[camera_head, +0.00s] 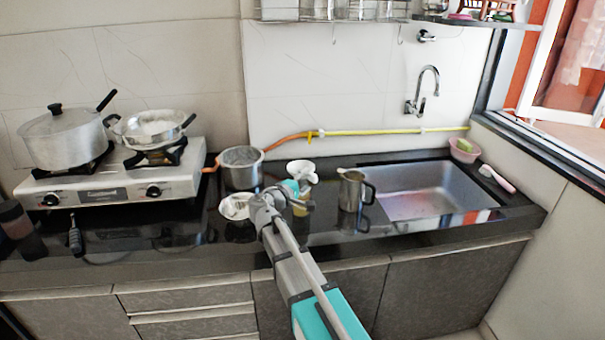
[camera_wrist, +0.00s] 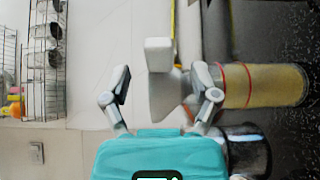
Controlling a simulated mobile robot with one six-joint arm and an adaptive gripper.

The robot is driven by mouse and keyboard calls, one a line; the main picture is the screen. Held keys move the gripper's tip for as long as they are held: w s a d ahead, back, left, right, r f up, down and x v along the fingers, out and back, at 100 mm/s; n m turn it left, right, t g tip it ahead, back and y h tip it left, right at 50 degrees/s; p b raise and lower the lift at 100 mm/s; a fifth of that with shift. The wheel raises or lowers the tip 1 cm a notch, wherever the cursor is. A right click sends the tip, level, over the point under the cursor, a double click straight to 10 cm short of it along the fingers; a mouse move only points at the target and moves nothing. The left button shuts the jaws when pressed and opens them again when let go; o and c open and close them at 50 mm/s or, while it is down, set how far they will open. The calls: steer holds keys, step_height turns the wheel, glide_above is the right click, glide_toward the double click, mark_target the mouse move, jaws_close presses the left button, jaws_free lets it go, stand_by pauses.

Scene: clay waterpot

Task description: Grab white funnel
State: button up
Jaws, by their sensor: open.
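The white funnel (camera_head: 302,168) stands on the counter side behind my gripper in the head view. In the wrist view, which is turned on its side, the funnel (camera_wrist: 165,95) shows between my fingers, its narrow end toward a yellow container with red bands (camera_wrist: 265,85). It seems to sit on top of that container. My gripper (camera_wrist: 160,95) is open, one finger on each side of the funnel in the picture. I cannot tell whether either finger touches it. In the head view my gripper (camera_head: 285,193) hides part of the yellow container (camera_head: 300,208).
A steel pot (camera_head: 241,170) stands left of the funnel and a steel mug (camera_head: 352,190) to the right, by the sink (camera_head: 430,190). The stove (camera_head: 110,180) is far left. A yellow hose (camera_head: 385,132) runs behind.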

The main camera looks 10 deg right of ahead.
steer(key=shift+x, duration=1.25)
jaws_close()
steer(key=shift+r, duration=0.15)
step_height(320, 180, up, 10)
steer(key=p, duration=1)
stand_by(0.4)
